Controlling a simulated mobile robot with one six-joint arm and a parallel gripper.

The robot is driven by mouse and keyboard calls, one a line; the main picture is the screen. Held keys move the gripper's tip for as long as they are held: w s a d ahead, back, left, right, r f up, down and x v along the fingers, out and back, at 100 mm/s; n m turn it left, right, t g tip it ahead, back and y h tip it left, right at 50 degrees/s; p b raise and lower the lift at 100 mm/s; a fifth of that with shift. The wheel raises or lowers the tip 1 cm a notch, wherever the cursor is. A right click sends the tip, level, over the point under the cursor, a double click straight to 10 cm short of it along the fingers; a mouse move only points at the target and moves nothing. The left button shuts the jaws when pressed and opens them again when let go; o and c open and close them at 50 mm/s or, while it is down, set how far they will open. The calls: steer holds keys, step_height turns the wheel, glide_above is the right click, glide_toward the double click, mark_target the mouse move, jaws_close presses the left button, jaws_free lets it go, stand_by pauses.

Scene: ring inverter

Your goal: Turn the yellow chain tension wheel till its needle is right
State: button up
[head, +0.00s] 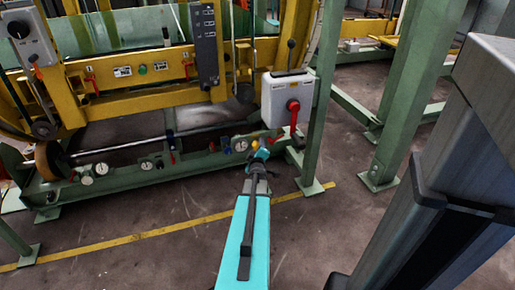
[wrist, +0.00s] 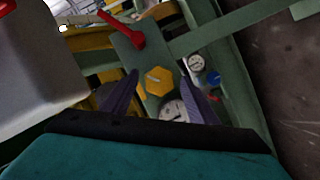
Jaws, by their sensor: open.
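The yellow chain tension wheel (wrist: 158,81) shows in the wrist view as a six-sided knob with a pale mark on its face. It sits on a green panel. A white round gauge (wrist: 174,111) lies just below it, partly covered by my right finger, and its needle is too small to read. My gripper (wrist: 159,77) is open, its two dark fingers on either side of the wheel in the picture. I cannot tell whether they touch it.
A second gauge (wrist: 196,63) and a blue knob (wrist: 214,79) sit to the right of the wheel. A green post (head: 323,100) rises close on the right. The near floor is clear.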

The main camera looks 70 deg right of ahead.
steer(key=shift+x, duration=0.8)
steer(key=shift+r, duration=0.1)
steer(key=c, duration=1.1)
steer(key=shift+r+p, duration=0.15)
steer(key=shift+p, duration=0.95)
steer(key=m+p, duration=0.1)
steer(key=p, duration=0.7)
steer(key=shift+d+t+y, duration=0.1)
steer(key=shift+t+y, duration=0.2)
steer(key=shift+m+p, duration=0.3)
steer(key=shift+p, duration=0.25)
